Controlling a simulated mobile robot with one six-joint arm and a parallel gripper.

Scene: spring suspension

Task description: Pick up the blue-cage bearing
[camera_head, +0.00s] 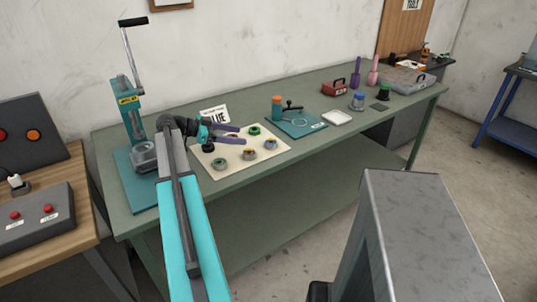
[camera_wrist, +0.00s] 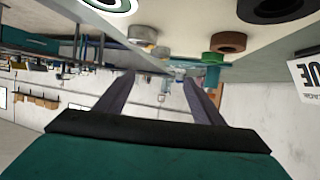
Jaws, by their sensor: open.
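Several ring-shaped bearings lie on a cream mat (camera_head: 232,162) on the green bench. One bearing (camera_head: 270,144) at the mat's right side looks bluish in its middle, so it seems to be the blue-cage one. Next to it are an orange-brown bearing (camera_head: 249,154), a dark green-grey one (camera_head: 219,163) and a bright green one (camera_head: 254,130). My gripper (camera_head: 241,134) is open and empty, above the mat, with its purple fingers pointing right, left of the bluish bearing. In the upside-down wrist view, my fingers (camera_wrist: 160,76) are spread apart; cage colours are unclear there.
A teal lever press (camera_head: 133,110) stands left of the mat. A white sign (camera_head: 214,113) stands behind it. A teal mat (camera_head: 301,125) with an orange-topped bottle (camera_head: 277,106), a white tray (camera_head: 337,118) and a red box (camera_head: 334,88) are to the right.

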